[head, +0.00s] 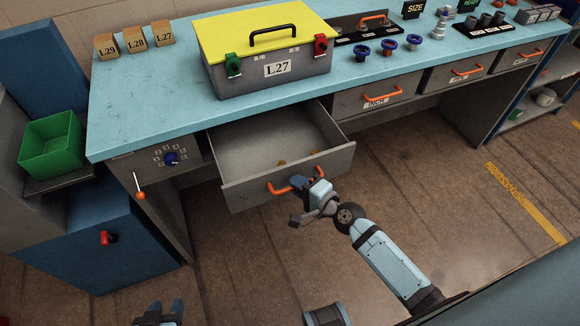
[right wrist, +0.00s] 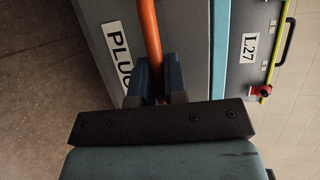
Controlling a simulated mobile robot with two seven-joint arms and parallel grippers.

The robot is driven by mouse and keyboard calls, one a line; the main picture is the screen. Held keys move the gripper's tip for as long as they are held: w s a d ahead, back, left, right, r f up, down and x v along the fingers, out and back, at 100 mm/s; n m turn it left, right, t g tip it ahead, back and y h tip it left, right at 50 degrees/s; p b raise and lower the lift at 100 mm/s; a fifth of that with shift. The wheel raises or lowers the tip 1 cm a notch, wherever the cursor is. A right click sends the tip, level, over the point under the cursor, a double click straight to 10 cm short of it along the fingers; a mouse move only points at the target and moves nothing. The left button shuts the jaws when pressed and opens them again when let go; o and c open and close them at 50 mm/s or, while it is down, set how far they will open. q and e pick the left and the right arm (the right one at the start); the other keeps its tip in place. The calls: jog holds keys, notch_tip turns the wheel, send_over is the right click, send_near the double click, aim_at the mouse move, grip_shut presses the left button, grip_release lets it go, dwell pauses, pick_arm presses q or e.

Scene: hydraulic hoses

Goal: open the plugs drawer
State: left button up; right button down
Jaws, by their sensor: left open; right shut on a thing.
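The plugs drawer (head: 240,192) stands well out from under the blue workbench in the head view, with its inside showing and a few small yellowish items in it. Its orange handle (head: 280,188) is on the front. My right gripper (head: 301,183) is shut on this handle. In the right wrist view the fingers (right wrist: 160,82) close around the orange handle (right wrist: 150,40), beside a label (right wrist: 119,55) whose visible letters read "PLU". My left gripper (head: 162,312) is open and empty at the bottom edge of the head view, far from the drawer.
A grey toolbox (head: 275,80) with a yellow lid, labelled L27, stands on the workbench (head: 140,110) above the drawer. Other drawers (head: 375,98) to the right are shut. A blue cabinet (head: 100,250) and a green bin (head: 52,147) stand at the left. The floor in front is clear.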

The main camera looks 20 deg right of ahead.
jog(key=s, duration=0.2)
jog(key=shift+s, duration=0.35)
jog(key=c, duration=1.2)
grip_release()
jog(key=shift+o, duration=0.2)
